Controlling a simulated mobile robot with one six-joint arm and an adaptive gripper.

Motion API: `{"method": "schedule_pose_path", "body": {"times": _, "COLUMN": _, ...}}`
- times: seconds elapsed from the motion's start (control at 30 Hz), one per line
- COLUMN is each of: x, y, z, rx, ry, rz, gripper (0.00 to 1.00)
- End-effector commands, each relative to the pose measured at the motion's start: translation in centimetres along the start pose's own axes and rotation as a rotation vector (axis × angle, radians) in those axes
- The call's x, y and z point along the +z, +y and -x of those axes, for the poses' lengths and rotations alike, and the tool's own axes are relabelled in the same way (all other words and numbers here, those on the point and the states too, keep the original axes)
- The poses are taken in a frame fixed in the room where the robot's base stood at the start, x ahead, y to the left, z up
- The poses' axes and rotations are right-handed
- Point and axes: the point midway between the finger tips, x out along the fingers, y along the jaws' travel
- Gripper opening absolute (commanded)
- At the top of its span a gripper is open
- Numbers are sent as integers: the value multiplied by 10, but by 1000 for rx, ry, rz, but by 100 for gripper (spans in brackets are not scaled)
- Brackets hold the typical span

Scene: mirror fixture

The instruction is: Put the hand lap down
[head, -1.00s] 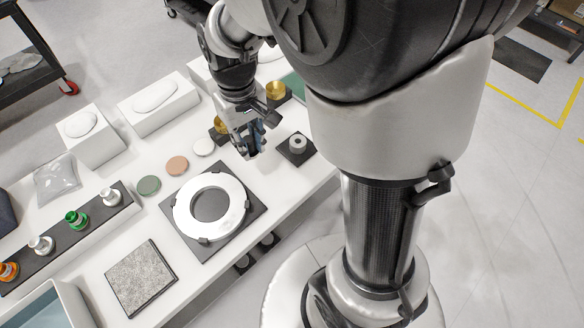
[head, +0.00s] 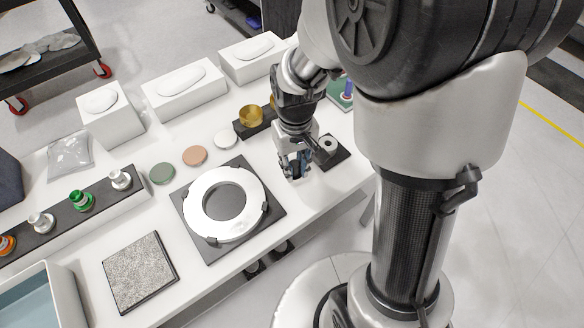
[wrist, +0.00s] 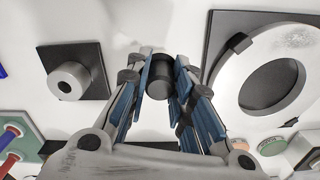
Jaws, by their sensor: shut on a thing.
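My gripper (head: 296,176) is low over the front right part of the white table, between the ring fixture and a small black pad. In the wrist view my gripper (wrist: 161,82) is shut on a dark cylinder (wrist: 160,92), which looks like the hand lap. The cylinder sits between the blue-lined fingers, and its lower end is hidden, so I cannot tell whether it touches the table.
A grey cylinder with a hole (head: 328,144) stands on the black pad (head: 336,160) beside my gripper. Round discs, including a white one (head: 225,139), lie behind the ring. A brass cup (head: 250,115) stands behind my gripper. A speckled slab (head: 140,272) is front left. Bare tabletop lies around my fingers.

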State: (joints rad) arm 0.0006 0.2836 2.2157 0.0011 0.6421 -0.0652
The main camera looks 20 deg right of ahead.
Motion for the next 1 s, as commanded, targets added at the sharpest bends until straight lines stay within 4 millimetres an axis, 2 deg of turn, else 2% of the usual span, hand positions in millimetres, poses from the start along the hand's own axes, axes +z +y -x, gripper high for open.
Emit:
{"method": "schedule_pose_path", "body": {"times": 0.13, "x": 0, "y": 0, "z": -12, "rx": 0, "ry": 0, "rz": 0, "gripper": 0}}
{"method": "schedule_pose_path", "body": {"times": 0.33, "x": 0, "y": 0, "z": -43, "rx": 0, "ry": -1, "rz": 0, "gripper": 0}}
{"method": "schedule_pose_path", "body": {"times": 0.73, "x": 0, "y": 0, "z": -47, "rx": 0, "ry": 2, "rz": 0, "gripper": 0}}
{"method": "schedule_pose_path", "body": {"times": 0.77, "x": 0, "y": 0, "z": -47, "rx": 0, "ry": 1, "rz": 0, "gripper": 22}}
{"method": "schedule_pose_path", "body": {"times": 1.0, "x": 0, "y": 0, "z": -46, "rx": 0, "ry": 1, "rz": 0, "gripper": 38}}
